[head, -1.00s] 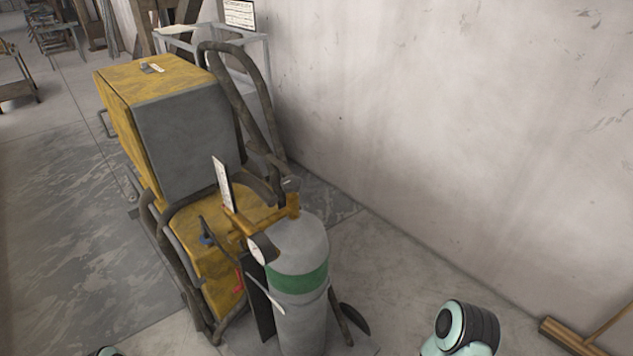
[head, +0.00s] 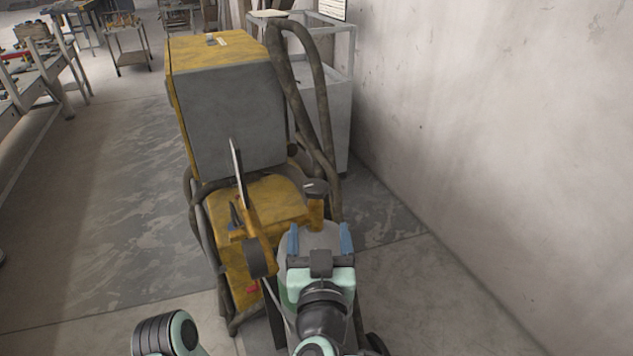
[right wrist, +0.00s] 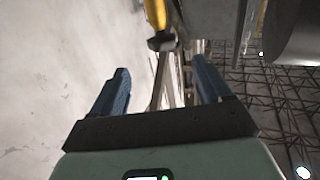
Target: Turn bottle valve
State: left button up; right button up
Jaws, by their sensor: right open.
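The gas bottle (head: 319,241) is a grey cylinder with a rounded top, standing upright; my right gripper and arm hide most of its body. Its valve has a brass body (head: 316,212) with a dark round knob (head: 315,187) on top, beyond my fingertips in the head view. My right gripper (head: 320,228) is open and empty, its two blue fingers in front of the bottle's top. In the right wrist view the dark knob (right wrist: 161,42) on its brass stem shows ahead, between the fingers and apart from them. My left gripper is out of view.
A yellow and grey machine (head: 228,110) with dark hoses (head: 305,95) stands behind the bottle. A pale wall (head: 490,150) bounds the right side. Open floor (head: 110,220) lies left; workbenches stand farther back.

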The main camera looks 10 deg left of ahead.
aim_at(316, 194)
jog(key=w+a, duration=0.1)
jog(key=w, duration=0.3)
jog(key=w+a, duration=0.1)
jog(key=w, duration=0.3)
jog(key=w+a+r, duration=0.1)
jog(key=w, duration=0.3)
jog(key=shift+w+p, duration=0.3)
jog(key=c, duration=0.9)
